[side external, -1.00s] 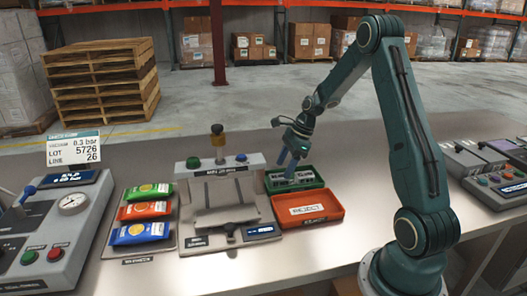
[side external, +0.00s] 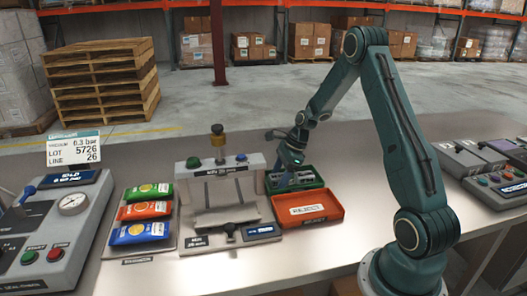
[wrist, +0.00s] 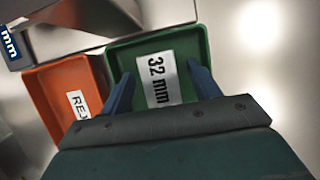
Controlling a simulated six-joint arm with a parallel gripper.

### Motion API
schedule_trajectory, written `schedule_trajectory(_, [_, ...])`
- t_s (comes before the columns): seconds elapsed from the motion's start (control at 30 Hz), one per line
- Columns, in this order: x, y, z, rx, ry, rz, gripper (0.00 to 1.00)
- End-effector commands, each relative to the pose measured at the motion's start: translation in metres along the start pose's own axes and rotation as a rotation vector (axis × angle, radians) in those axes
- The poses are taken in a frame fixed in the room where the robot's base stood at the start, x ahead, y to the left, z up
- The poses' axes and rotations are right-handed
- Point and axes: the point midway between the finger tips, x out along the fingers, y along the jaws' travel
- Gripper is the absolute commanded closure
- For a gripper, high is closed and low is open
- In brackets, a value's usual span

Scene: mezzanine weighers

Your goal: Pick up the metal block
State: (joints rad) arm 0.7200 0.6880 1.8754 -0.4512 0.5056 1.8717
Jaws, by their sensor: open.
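A pale rectangular piece marked "32 mm" (wrist: 157,80) lies in the green tray (wrist: 200,45); I cannot tell whether it is the metal block itself or a label. In the side view the green tray (side external: 318,184) has grey shapes in it, partly hidden by my gripper (side external: 284,180). My gripper is open, pointing down over the green tray. In the wrist view its two blue fingers (wrist: 160,72) stand on either side of the "32 mm" piece, with nothing clamped between them. How high the fingertips are above the tray floor is unclear.
The orange REJECT tray (side external: 330,207) adjoins the green tray in front. A grey sealer station (side external: 225,190) stands close on the left, with coloured packets (side external: 142,210) beyond it. Bare bench lies to the right of the trays.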

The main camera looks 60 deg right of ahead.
Motion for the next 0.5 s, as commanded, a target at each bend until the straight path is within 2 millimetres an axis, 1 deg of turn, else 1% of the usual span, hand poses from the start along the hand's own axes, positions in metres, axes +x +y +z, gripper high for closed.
schedule_trajectory(0.03, [-0.0002,0.0,0.0,0.0,0.0,0.0,0.44])
schedule_trajectory(0.17, [-0.0002,-0.0001,0.0,0.0,0.0,0.0,0.7])
schedule_trajectory(0.2, [-0.0002,-0.0001,0.0,0.0,0.0,0.0,0.77])
schedule_trajectory(0.27, [-0.0003,-0.0001,0.0001,0.0,0.0,0.0,0.89])
schedule_trajectory(0.3, [-0.0005,-0.0003,0.0003,-0.001,-0.001,-0.001,0.92])
schedule_trajectory(0.5, [-0.0007,-0.0003,0.0004,-0.001,-0.001,-0.001,0.92])
